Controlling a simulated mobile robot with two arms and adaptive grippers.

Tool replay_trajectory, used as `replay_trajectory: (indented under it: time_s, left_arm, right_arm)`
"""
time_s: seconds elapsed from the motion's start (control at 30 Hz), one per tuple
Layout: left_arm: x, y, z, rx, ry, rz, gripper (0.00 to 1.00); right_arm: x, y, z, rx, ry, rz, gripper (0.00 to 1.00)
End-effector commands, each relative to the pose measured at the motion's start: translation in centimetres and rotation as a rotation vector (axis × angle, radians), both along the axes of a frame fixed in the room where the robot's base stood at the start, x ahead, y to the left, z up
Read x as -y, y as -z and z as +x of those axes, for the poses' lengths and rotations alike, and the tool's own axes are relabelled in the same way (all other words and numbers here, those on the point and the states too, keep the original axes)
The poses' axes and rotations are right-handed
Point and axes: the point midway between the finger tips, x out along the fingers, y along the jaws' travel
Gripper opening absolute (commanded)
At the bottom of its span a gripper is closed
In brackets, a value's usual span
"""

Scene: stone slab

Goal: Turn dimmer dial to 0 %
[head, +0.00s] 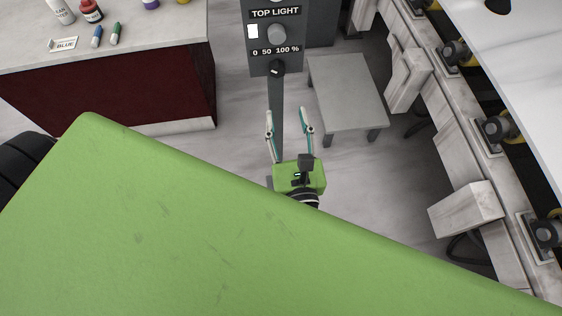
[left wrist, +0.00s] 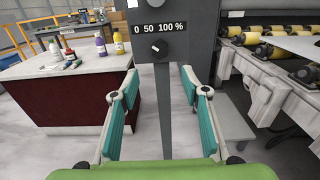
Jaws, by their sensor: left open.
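The dimmer dial (head: 277,68) is a small black knob below the "0 50 100 %" scale on a dark grey panel (head: 262,62). In the left wrist view the dial (left wrist: 159,48) shows a small white mark; its exact setting is too small to read. My left gripper (head: 288,113) is open and empty, its fingers apart. It is below the dial in the head view and not touching it. In the left wrist view the left gripper's fingers (left wrist: 157,85) stand either side of the panel's post. My right gripper is not in view.
A round grey knob (head: 277,34) sits under the "TOP LIGHT" label. A counter (head: 150,45) with bottles and markers is at left. A grey low table (head: 345,88) stands right of the post. A roller machine (head: 470,110) lines the right side.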

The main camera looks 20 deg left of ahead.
Motion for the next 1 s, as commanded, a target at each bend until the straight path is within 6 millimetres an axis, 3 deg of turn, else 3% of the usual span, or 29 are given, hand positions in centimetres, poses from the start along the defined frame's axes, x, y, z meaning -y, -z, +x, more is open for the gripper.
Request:
replay_trajectory:
  time_s: [0.5,1.0]
  left_arm:
    - [1.0,8.6,0.7,-0.111,0.066,-0.188,0.42]
    - [1.3,18.6,-0.6,-0.239,0.067,-0.445,0.42]
  right_arm:
    - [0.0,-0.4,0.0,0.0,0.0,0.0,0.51]
    - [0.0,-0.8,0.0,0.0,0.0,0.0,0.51]
